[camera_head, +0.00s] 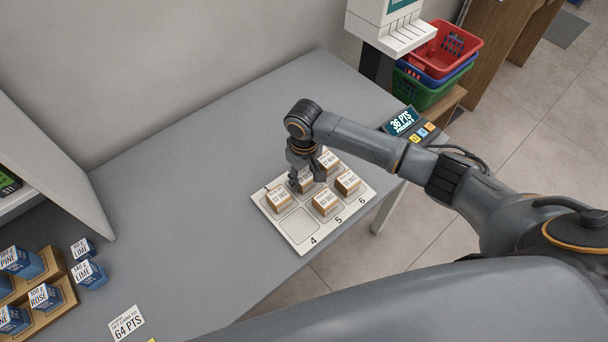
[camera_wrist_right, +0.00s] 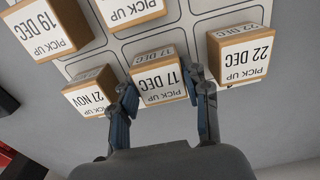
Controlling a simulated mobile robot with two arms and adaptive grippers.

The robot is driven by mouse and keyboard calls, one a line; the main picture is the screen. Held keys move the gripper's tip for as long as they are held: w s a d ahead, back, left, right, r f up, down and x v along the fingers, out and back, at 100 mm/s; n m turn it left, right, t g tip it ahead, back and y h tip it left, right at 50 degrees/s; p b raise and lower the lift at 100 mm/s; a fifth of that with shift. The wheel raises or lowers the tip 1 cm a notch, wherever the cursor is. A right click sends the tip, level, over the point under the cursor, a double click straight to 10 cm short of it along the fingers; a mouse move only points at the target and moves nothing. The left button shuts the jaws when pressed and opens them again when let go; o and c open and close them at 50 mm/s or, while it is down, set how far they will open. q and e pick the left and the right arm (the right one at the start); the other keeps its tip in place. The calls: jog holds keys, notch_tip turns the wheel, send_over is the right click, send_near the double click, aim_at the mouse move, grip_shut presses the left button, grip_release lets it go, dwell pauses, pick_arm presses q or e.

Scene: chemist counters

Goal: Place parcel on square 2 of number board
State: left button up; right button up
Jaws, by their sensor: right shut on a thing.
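The white number board (camera_head: 298,226) lies on the grey counter, and its labels 1, 4, 5 and 6 can be read. My right gripper (camera_head: 307,180) is over square 2, pointing down. In the right wrist view my right gripper (camera_wrist_right: 162,98) is shut on the 17 DEC parcel (camera_wrist_right: 160,84), a small brown box with a white label. The held parcel is at square 2, between the 22 DEC parcel (camera_wrist_right: 241,54) on square 1 and the 21 NOV parcel (camera_wrist_right: 90,92) on square 3. I cannot tell whether it touches the board. My left gripper is out of view.
Parcels also stand on square 5 (camera_head: 325,203) and square 6 (camera_head: 347,182); square 4 is empty. A points display (camera_head: 403,122) stands behind the board on the right. Blue boxes (camera_head: 90,274) and a wooden rack (camera_head: 50,310) are at the left. The counter's middle is clear.

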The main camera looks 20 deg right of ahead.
aim_at(304, 176)
jog(key=o, duration=1.2)
jog(key=shift+f, duration=0.1)
notch_tip(304, 176, up, 12)
jog(key=shift+r+b, duration=0.2)
jog(key=shift+b, duration=0.35)
